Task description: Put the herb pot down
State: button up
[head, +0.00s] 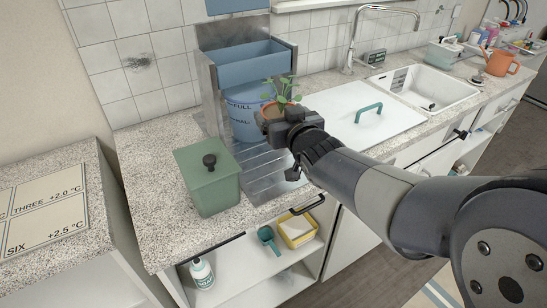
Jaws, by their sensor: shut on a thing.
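The herb pot (270,112) is a small terracotta pot with green leaves (282,90) rising from it. My gripper (268,118) is shut on it, in front of the blue bin and above the metal rack. My gripper's wrist hides the pot's right side and part of its bottom. I cannot tell whether the pot touches anything beneath it.
A green lidded canister (208,185) stands to the left on the speckled counter (150,160). A blue bin (245,125) sits inside the metal stand (209,90). A white lid with a green handle (345,125) lies to the right, beside the sink (425,88). The counter left of the canister is clear.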

notch_tip(320, 180, down, 10)
jog(key=shift+r+b, duration=0.1)
jog(key=shift+b, duration=0.5)
jog(key=shift+f+b, duration=0.2)
jog(key=shift+b, duration=0.1)
jog(key=o, duration=1.1)
jog(key=shift+o, duration=0.2)
jog(key=shift+r, duration=0.15)
jog(key=shift+r+p, duration=0.1)
jog(key=shift+p, duration=0.25)
jog(key=v, duration=1.2)
